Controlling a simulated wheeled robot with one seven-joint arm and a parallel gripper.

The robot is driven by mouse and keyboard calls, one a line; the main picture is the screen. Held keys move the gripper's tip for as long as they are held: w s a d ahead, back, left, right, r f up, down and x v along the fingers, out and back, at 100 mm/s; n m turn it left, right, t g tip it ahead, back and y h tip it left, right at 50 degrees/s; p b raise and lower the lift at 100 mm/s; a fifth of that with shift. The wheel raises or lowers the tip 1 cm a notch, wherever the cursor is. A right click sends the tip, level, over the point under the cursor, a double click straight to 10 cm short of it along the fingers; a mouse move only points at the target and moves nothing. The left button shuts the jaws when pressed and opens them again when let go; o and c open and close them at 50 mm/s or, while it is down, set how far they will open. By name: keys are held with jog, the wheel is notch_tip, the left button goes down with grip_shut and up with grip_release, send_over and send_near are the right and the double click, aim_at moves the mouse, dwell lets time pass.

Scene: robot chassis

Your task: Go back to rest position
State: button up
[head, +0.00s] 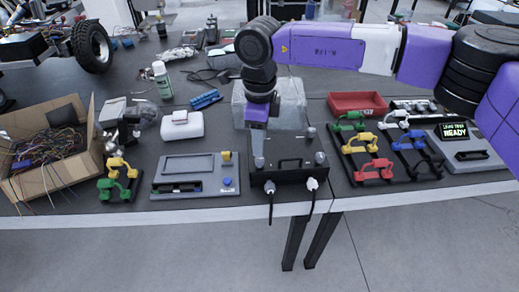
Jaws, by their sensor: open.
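My purple and white arm reaches in from the right and bends down near the middle of the table. My gripper (257,122) points down at its end, in front of a translucent grey block and above the rear left of a black box (290,177) with a handle and two plugged cables. Its fingers are small and dark against the box, but they look apart. I see nothing held. I cannot tell whether the fingertips touch the box.
A grey panel (194,188), a cardboard box of wires (43,189) and a white case (182,128) are on the left. A red tray (356,106), coloured handles on a black rack and a display reading READY (456,133) are on the right.

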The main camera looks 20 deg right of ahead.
jog(key=shift+r, duration=0.9)
